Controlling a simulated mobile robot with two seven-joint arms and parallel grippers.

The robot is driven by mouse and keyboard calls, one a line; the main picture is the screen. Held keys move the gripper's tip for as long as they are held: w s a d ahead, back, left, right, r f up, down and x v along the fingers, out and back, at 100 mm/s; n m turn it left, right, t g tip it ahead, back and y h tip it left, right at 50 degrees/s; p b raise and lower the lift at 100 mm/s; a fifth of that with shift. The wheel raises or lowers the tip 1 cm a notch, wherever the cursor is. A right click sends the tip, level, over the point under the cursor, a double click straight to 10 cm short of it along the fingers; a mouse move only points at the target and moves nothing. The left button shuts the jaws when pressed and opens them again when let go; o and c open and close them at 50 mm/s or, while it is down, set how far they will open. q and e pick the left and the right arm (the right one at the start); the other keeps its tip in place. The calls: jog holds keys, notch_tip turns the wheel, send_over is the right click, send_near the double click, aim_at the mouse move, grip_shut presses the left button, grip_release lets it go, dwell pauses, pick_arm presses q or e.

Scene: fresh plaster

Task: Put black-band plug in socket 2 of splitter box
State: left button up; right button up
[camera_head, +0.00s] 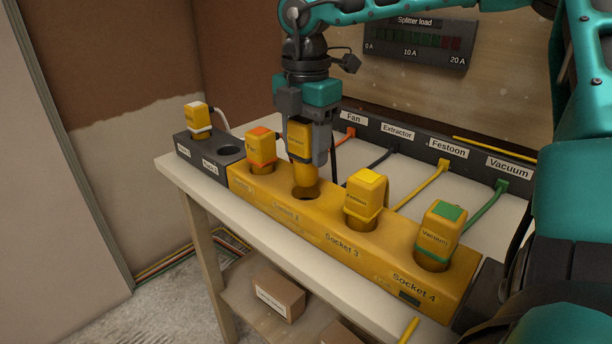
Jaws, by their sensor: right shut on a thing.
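The yellow splitter box (330,240) lies on the bench, with yellow plugs in three of its sockets. My right gripper (305,150), on the arm reaching over from the right, is shut on a yellow plug (304,174) and holds it upright over socket 2 (306,195). The plug's lower end is at the dark hole; I cannot tell whether it has entered. The gripper hides most of the plug, and no black band can be made out. My left gripper is not in view.
The orange-top plug (261,146) stands close left of my gripper, the yellow-top Festoon plug (364,198) to its right, then the green-top Vacuum plug (438,232). A dark block (212,157) holds a white-top plug (194,117). A labelled rail (418,141) with cables runs behind.

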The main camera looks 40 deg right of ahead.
aim_at(306, 171)
jog(key=shift+f+b, duration=0.35)
jog(key=shift+f, duration=2.25)
jog(key=shift+f, duration=0.2)
jog(key=o, duration=1.1)
jog(key=shift+r, duration=0.1)
jog(key=shift+o, duration=0.2)
jog(key=shift+r, duration=0.1)
jog(key=shift+r, duration=0.35)
notch_tip(306, 171, up, 11)
jog(key=shift+r+p, duration=0.2)
jog(key=shift+p, duration=0.8)
